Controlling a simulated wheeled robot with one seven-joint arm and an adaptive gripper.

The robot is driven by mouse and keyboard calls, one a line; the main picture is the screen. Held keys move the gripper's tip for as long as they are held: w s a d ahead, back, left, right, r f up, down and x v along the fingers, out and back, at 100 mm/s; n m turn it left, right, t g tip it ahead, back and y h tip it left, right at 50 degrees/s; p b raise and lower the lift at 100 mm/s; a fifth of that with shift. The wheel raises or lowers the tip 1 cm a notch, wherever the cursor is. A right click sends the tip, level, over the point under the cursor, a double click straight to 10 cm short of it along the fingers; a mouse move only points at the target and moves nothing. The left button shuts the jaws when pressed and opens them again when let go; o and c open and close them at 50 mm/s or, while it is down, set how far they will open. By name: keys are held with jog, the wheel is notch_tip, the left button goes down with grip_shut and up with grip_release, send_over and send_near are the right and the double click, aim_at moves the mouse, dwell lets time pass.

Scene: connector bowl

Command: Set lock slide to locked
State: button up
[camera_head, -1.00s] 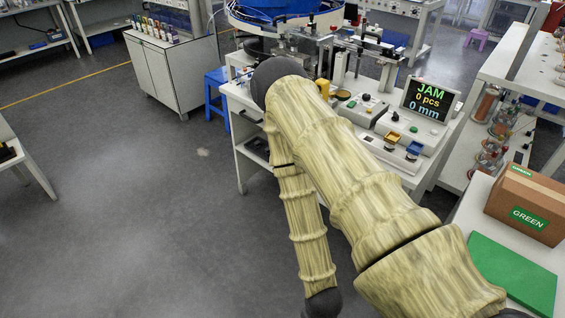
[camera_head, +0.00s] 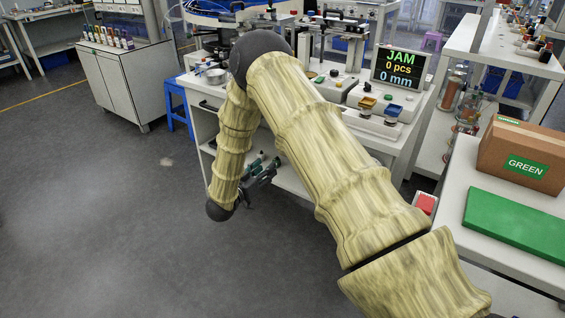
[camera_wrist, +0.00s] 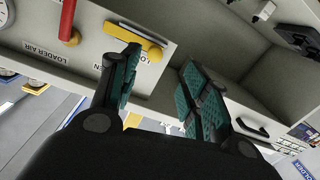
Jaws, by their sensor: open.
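In the wrist view a yellow bar-shaped part (camera_wrist: 133,41) with a rounded knob end sits on a pale panel. Lettering ending in "EN" is below it, partly hidden by a finger. This looks like the lock slide, but I cannot be sure, and its locked mark cannot be made out. My gripper (camera_wrist: 160,62) is open and empty, its teal-padded fingers pointing at the panel. The left fingertip overlaps the yellow part's lower edge in view; contact cannot be told. In the head view my gripper (camera_head: 264,168) is low before the workstation, and the yellow part is not discernible.
A red handle (camera_wrist: 68,20) and a "LOADER AIR" label are left of the yellow part. An open recess (camera_wrist: 225,55) lies to the right. The workstation (camera_head: 200,118) carries a screen (camera_head: 398,69) reading JAM. A blue stool (camera_head: 177,105) stands left; floor in front is clear.

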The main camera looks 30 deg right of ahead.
jog(key=shift+m+g+h, duration=0.3)
jog(key=shift+m+g, duration=0.1)
jog(key=x, duration=0.7)
jog(key=b+x, duration=0.1)
jog(key=x, duration=0.3)
jog(key=shift+w+d+r, duration=0.1)
jog(key=shift+w+r, duration=0.05)
jog(key=shift+r, duration=0.2)
grip_shut()
